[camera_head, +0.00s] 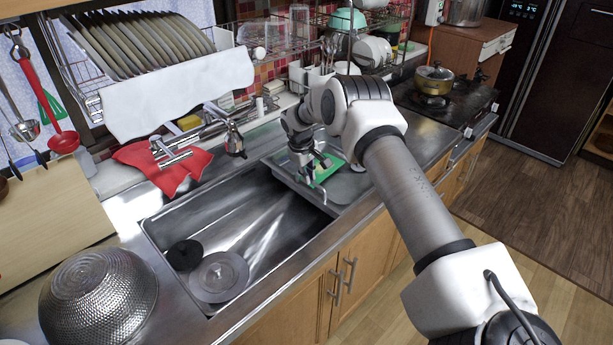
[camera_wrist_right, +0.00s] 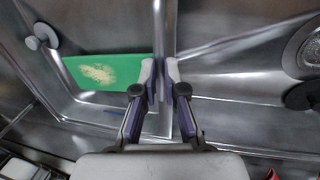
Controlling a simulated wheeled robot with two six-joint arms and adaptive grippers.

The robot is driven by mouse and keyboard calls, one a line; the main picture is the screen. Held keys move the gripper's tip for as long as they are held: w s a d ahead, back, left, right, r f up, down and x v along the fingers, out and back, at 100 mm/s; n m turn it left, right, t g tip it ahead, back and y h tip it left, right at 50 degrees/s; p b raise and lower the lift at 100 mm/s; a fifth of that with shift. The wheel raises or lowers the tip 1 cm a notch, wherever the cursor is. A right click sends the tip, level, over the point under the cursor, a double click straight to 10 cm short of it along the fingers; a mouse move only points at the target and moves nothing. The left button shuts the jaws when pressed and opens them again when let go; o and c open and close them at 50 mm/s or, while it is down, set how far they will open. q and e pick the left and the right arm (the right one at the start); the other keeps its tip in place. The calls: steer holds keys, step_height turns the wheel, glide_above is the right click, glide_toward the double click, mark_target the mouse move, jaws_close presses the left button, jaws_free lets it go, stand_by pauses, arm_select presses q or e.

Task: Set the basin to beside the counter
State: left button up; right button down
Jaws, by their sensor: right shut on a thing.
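The basin (camera_head: 349,186) is a shallow steel tub at the right end of the large sink, with a green sheet-like item (camera_head: 326,168) inside. My right gripper (camera_head: 316,172) is down at its left side. In the right wrist view the two fingers (camera_wrist_right: 161,80) are closed on the thin steel wall of the basin (camera_wrist_right: 159,30), with the green item (camera_wrist_right: 105,72) to the left and the large sink to the right. The basin looks level. The wrist and forearm hide part of its far side in the head view. My left gripper is out of view.
The large sink (camera_head: 250,225) holds a dark round piece (camera_head: 184,254) and a grey disc (camera_head: 219,276). A faucet (camera_head: 190,145) and a red cloth (camera_head: 158,165) are behind it. An upturned metal bowl (camera_head: 97,300) stands left. A pot (camera_head: 434,78) sits on the stove. The wooden floor at right is clear.

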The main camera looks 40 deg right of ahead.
steer(key=shift+d+f, duration=0.1)
steer(key=c, duration=1.4)
jaws_free()
steer(key=shift+o, duration=1)
steer(key=shift+d+f, duration=0.1)
steer(key=shift+w+d+f, duration=0.1)
steer(key=shift+d, duration=0.1)
steer(key=shift+a+r, duration=0.2)
steer(key=shift+r, duration=0.3)
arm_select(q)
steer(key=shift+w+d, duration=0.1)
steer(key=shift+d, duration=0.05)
arm_select(e)
step_height(320, 180, up, 11)
steer(key=a, duration=0.2)
steer(key=shift+f, duration=0.15)
steer(key=shift+d, duration=0.1)
